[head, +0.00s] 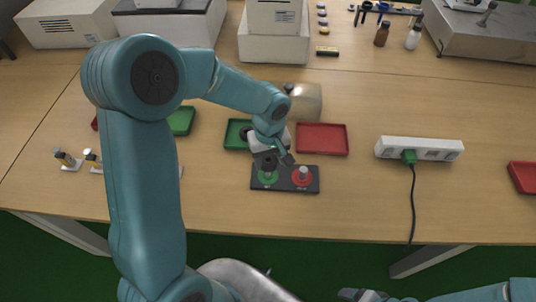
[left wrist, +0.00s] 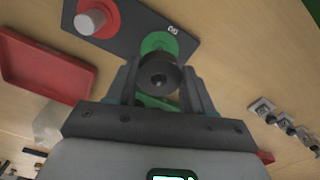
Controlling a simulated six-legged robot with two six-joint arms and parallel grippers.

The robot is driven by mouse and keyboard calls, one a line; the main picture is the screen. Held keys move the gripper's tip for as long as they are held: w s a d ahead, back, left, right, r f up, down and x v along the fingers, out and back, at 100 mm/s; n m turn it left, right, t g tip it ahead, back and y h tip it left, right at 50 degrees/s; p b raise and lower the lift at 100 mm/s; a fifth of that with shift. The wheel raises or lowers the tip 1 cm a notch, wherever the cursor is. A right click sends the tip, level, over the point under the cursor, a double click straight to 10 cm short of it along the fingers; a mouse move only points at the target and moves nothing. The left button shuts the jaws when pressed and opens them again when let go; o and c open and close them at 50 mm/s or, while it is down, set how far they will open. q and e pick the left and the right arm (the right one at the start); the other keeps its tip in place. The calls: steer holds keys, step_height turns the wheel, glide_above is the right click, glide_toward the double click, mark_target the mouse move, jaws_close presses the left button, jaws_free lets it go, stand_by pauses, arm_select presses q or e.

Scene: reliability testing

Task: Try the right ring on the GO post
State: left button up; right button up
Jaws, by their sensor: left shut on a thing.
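A dark gauge block (head: 285,187) lies near the front of the table, with a green disc (head: 268,178) on its left and a red disc (head: 302,178) with a pale post on its right. My left gripper (head: 270,158) is over the green side. It is shut on a dark ring (left wrist: 159,77), seen between the fingers in the left wrist view, in front of the green disc (left wrist: 158,42). The green post is mostly hidden; I cannot tell whether the ring is around it. My right gripper (head: 364,295) shows partly at the bottom edge; its jaws are unclear.
A red tray (head: 322,139) and a green tray (head: 234,134) lie behind the block. A white power strip (head: 420,149) with a green plug and black cable is to the right. Small stands (head: 67,161) are at the left. Bare table lies between block and strip.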

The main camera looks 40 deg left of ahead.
arm_select(q)
steer(key=shift+f, duration=0.2)
steer(key=shift+a+f+b, duration=0.1)
steer(key=shift+f+b, duration=0.65)
steer(key=shift+r, duration=0.2)
steer(key=shift+r+p, duration=0.9)
steer(key=shift+r, duration=0.6)
